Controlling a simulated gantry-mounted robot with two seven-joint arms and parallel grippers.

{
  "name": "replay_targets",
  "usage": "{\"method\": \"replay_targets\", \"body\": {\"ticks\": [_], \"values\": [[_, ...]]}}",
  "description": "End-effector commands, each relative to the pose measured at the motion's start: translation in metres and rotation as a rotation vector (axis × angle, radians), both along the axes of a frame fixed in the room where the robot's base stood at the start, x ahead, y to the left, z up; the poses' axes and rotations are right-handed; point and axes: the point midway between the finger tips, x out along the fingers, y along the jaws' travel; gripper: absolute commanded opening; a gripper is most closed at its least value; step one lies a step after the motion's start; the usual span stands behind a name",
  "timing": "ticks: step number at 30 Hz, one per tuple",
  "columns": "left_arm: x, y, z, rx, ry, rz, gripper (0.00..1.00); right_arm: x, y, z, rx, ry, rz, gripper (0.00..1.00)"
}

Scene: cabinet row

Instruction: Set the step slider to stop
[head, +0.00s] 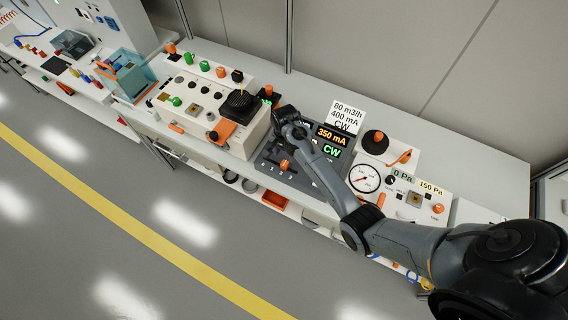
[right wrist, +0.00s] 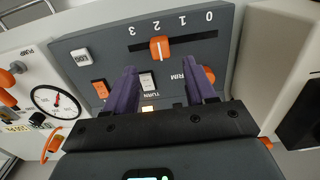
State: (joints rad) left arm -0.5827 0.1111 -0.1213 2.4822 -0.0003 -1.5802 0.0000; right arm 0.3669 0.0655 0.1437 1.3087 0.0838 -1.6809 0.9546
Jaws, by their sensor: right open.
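The step slider is an orange knob (right wrist: 160,48) on a dark slot, with numerals upside down in the right wrist view. The knob sits left of the slot's middle, away from the 0 at the right end. In the head view its orange knob (head: 285,164) shows near the front of the grey panel (head: 270,158). My right gripper (right wrist: 162,72) is open and empty, its purple fingers apart below the slider in the wrist picture and not around the knob. In the head view my right gripper (head: 284,116) hangs over the panel's back left. My left gripper is not in view.
The panel also carries an orange rocker (right wrist: 99,88), a white switch (right wrist: 81,55) and displays reading 350 mA and CW (head: 332,138). A pressure gauge unit (head: 364,178) stands right. My forearm crosses the panel's right side.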

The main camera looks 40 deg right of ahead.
Motion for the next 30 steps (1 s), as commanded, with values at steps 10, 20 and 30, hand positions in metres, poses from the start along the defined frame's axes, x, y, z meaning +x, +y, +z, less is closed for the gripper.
{"method": "replay_targets", "body": {"ticks": [10, 20, 30], "values": [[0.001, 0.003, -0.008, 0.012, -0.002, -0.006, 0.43, -0.001, 0.000, -0.056, 0.000, 0.002, 0.000, 0.55], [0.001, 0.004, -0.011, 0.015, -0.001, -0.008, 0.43, 0.000, 0.000, -0.076, 0.000, 0.000, 0.001, 0.55], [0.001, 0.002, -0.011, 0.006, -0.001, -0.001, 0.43, -0.001, 0.000, -0.076, 0.000, 0.000, 0.001, 0.43]]}}
